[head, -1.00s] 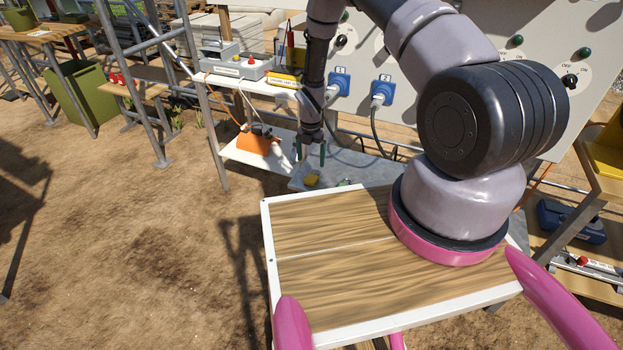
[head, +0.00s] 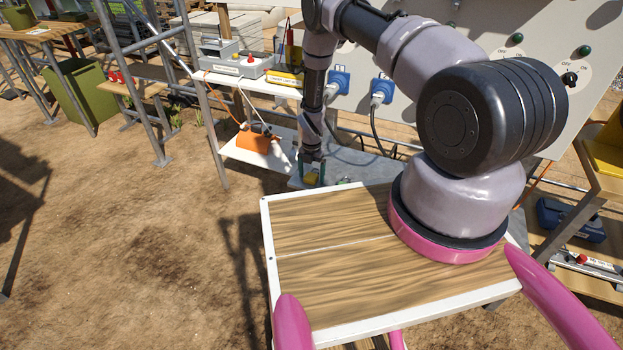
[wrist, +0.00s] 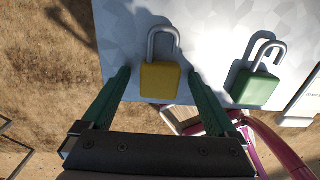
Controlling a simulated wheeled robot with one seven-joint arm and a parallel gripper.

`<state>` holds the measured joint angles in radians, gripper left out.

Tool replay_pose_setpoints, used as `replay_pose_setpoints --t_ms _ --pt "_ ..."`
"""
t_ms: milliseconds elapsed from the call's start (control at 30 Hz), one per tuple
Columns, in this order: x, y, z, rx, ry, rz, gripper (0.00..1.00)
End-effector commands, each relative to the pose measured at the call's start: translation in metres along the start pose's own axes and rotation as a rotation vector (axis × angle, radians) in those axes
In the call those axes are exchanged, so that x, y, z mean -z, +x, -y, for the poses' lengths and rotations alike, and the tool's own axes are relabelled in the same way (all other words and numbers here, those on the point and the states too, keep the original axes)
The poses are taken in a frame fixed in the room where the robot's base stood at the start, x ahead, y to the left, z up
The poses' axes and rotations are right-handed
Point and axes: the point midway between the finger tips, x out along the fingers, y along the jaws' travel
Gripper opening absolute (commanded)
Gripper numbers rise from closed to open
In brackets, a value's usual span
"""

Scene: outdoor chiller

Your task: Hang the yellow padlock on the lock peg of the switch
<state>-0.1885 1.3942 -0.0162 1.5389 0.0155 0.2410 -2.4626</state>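The yellow padlock (wrist: 160,80) lies on a grey metal surface (wrist: 209,15) in the wrist view, its silver shackle pointing away from my gripper. My gripper (wrist: 159,88) is open, with one green finger on each side of the padlock body. Small gaps show between the fingers and the body. In the head view my gripper (head: 312,174) is low over the surface, and the yellow padlock (head: 311,178) shows between the fingers. I cannot make out the switch's lock peg in either view.
A green padlock (wrist: 256,88) lies to the right of the yellow one. A panel (head: 480,85) with knobs and blue plugs stands behind my arm. A shelf holds an orange box (head: 256,142) and a grey box with a red button (head: 240,65). Open ground lies to the left.

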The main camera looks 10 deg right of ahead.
Motion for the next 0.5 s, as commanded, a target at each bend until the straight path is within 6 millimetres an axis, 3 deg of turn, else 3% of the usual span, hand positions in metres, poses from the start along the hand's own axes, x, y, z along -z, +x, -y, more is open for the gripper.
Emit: replay_pose_setpoints --t_ms 33,200,233,500 --pt "0.0001 -0.0001 0.0 0.0 0.0 0.0 0.72" --pt "0.0002 -0.0001 0.0 0.0 0.0 0.0 0.07" --pt "0.0002 -0.0002 0.0 0.0 0.0 0.0 0.0" --pt "-0.0002 -0.0041 -0.0004 -0.001 0.0 0.0 0.0"
